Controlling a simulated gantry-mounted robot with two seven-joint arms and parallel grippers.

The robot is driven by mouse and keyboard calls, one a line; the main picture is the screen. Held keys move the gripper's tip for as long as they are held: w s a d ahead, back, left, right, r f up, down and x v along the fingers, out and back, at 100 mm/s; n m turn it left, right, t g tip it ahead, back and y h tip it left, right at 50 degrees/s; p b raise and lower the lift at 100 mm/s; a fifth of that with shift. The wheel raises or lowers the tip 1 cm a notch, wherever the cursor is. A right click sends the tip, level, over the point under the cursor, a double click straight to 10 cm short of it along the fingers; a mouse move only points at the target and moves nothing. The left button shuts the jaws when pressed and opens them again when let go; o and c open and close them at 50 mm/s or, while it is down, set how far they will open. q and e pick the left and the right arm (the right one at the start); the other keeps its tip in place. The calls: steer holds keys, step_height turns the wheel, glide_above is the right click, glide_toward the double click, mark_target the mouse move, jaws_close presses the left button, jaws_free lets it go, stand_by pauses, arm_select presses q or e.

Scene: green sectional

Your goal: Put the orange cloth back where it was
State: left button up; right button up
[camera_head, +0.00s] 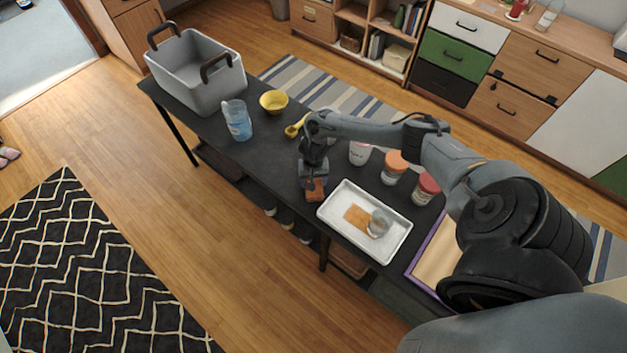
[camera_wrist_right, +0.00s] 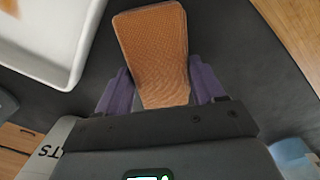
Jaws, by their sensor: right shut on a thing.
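The orange cloth (camera_wrist_right: 155,50) is a folded, textured pad, held between the purple fingers of my right gripper (camera_wrist_right: 162,88). In the head view the cloth (camera_head: 316,190) shows as a small orange-brown patch below my right gripper (camera_head: 315,182), over the dark table just left of the white tray (camera_head: 337,229). I cannot tell whether the cloth touches the table. The tray holds a flat orange-brown patch (camera_head: 355,214) and a clear glass (camera_head: 379,223) beside it. The tray's corner also shows in the right wrist view (camera_wrist_right: 62,72). My left gripper is not in view.
Jars with orange (camera_head: 396,165) and red (camera_head: 426,188) lids and a white cup (camera_head: 360,152) stand behind the tray. A blue pitcher (camera_head: 237,121), yellow bowl (camera_head: 273,101) and grey bin (camera_head: 190,80) stand at the table's left. A purple-edged board (camera_head: 432,254) lies right.

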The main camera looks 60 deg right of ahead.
steer(key=shift+f, duration=0.15)
steer(key=o, duration=1)
